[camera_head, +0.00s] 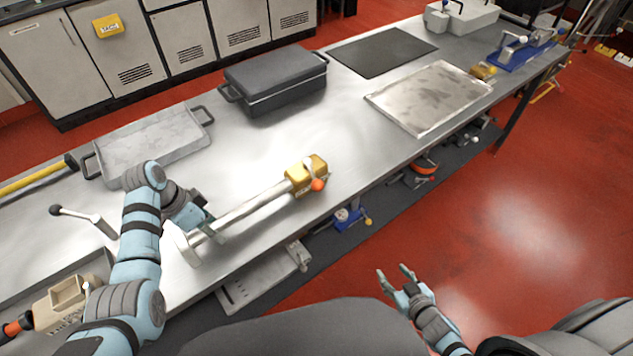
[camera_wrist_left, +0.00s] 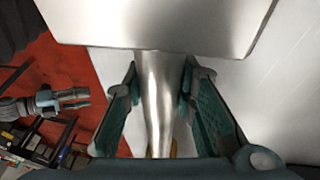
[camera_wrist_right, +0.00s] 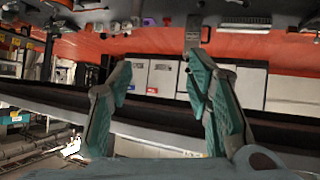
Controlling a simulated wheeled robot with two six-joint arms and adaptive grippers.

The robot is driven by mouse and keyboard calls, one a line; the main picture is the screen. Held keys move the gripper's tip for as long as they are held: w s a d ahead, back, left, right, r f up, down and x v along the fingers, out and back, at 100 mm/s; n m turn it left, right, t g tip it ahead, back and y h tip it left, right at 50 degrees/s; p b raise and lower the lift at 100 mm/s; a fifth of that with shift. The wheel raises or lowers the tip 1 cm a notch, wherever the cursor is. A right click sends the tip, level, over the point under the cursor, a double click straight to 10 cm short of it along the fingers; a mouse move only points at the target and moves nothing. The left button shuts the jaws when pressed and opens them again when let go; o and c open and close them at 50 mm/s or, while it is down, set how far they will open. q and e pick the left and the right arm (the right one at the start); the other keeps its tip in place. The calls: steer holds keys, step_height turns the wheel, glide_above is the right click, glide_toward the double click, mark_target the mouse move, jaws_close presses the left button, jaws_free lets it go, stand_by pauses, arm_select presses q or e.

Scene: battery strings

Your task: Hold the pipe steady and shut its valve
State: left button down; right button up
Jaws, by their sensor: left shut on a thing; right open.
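A silver pipe (camera_head: 250,207) lies along the front part of the steel table, with a flat end plate at its left end. A brass valve (camera_head: 305,174) with an orange-red knob (camera_head: 318,185) sits at its right end. My left gripper (camera_head: 208,228) is shut on the pipe near the plate. In the left wrist view the pipe (camera_wrist_left: 158,95) runs between the fingers (camera_wrist_left: 160,110), with the plate (camera_wrist_left: 165,20) close above. My right gripper (camera_head: 395,280) is open and empty, off the table's front edge and apart from the valve. Its spread fingers show in the right wrist view (camera_wrist_right: 160,85).
A grey tray (camera_head: 150,150), a dark lidded box (camera_head: 275,85), a dark mat (camera_head: 383,50) and a metal sheet (camera_head: 430,98) lie behind and right of the pipe. A lever (camera_head: 85,218) stands at left. The table is clear around the valve.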

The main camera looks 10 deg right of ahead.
steer(key=w+a+r+n+t+y, duration=0.25)
steer(key=w+r, duration=0.35)
steer(key=r, duration=0.3)
steer(key=n+t+y, duration=0.1)
steer(key=n+y, duration=0.4)
steer(key=y, duration=0.3)
glide_toward(316, 183)
steer(key=x, duration=0.3)
steer(key=f+x, duration=0.1)
steer(key=x, duration=0.5)
steer(key=shift+w+f, duration=0.2)
steer(key=shift+w, duration=0.3)
steer(key=shift+w+a, duration=0.2)
steer(key=shift+w, duration=0.05)
steer(key=shift+c, duration=0.6)
steer(key=shift+f, duration=0.1)
jaws_close()
